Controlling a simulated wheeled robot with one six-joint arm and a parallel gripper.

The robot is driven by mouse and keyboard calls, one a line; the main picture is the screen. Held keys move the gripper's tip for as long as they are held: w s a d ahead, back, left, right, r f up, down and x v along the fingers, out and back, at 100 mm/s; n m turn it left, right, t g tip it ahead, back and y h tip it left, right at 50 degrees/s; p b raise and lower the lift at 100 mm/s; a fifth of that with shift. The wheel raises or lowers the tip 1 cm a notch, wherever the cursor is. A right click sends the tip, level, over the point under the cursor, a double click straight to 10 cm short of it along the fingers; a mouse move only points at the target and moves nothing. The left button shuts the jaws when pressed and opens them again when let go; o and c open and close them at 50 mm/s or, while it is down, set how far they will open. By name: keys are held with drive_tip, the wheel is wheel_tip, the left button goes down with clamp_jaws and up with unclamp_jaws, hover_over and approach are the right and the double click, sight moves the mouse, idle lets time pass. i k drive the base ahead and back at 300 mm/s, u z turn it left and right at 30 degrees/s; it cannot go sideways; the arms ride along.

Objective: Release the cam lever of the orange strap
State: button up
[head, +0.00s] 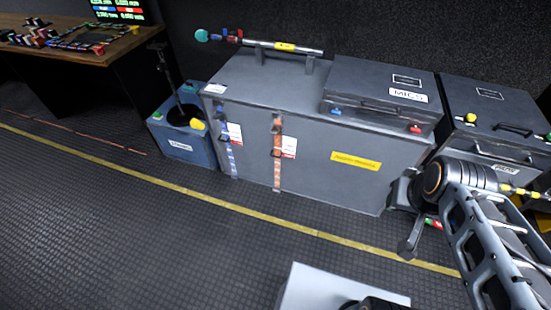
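The orange strap (277,175) runs down the front face of a large grey case (320,170), left of its middle. Its dark cam buckle with the lever (277,129) sits near the strap's upper part, too small to tell the lever's exact position. A white tag (289,147) hangs just right of the strap. My gripper (409,240) is at the right, in front of the case's right end, pointing down and well apart from the orange strap. The view does not show clearly whether its fingers are open or shut.
A blue strap (231,160) with its own buckle and tag runs parallel on the left. A blue bin (180,140) stands left of the case. A smaller case marked MICS (375,85) sits on top. The floor (150,235) in front is clear, with a yellow line.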

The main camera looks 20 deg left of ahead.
sight(274, 130)
drive_tip(key=u, duration=0.55)
drive_tip(key=k, duration=1.3)
drive_tip(key=i, duration=0.6)
drive_tip(key=z, duration=0.5)
drive_tip(key=i, duration=0.75)
drive_tip(key=u, duration=0.85)
drive_tip(key=i, duration=0.65)
drive_tip(key=u, duration=0.65)
